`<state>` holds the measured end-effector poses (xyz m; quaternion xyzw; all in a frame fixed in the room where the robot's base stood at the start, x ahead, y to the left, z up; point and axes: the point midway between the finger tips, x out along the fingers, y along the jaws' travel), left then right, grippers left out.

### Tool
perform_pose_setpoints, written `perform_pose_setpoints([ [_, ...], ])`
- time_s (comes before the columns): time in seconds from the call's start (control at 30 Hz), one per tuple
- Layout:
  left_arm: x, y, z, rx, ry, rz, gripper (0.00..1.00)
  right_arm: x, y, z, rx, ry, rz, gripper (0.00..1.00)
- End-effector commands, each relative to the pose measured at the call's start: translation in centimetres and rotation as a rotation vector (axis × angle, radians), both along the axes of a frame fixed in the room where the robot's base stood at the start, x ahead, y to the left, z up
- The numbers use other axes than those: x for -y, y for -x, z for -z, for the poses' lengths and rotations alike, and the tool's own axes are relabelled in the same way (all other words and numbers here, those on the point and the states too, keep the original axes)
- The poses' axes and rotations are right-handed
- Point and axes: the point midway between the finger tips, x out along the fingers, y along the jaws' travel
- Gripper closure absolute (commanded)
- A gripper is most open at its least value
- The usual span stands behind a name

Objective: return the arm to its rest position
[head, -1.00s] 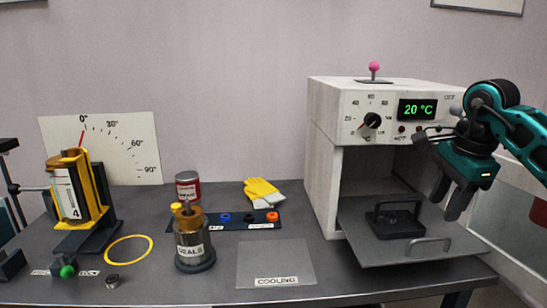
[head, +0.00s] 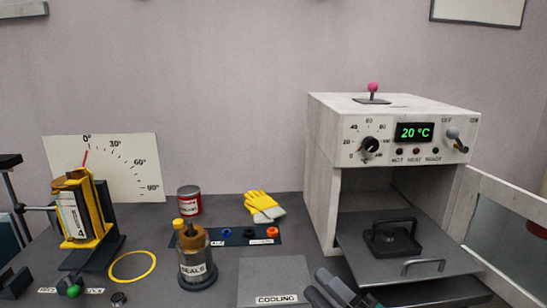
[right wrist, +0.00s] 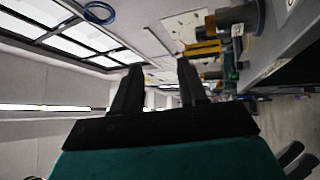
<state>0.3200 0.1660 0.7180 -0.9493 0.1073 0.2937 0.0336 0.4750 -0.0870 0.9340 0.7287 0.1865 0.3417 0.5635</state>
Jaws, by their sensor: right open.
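The rest of the right arm is out of the head view. My left gripper is not in view.
The oven (head: 324,180) reads 20 °C, with its door (head: 505,215) open and tray (head: 440,275) out. A seals jar (head: 196,268), yellow ring (head: 133,279), red can (head: 189,201), gloves (head: 263,205) and a yellow tilt stand (head: 103,213) stand on the table.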

Motion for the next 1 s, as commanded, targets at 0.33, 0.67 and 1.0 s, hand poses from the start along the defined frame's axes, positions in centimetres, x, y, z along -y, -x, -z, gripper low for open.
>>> perform_pose_setpoints([
  [0.33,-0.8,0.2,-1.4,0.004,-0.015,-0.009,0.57,7.9,9.3,15.1,-1.016,-0.724,0.476,0.58],
  [0.67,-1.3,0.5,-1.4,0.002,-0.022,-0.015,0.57,9.0,16.0,20.3,-1.346,-0.957,0.655,0.58],
  [1.0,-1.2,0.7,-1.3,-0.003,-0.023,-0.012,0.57,9.0,16.0,20.3,-1.345,-0.954,0.654,0.58],
])
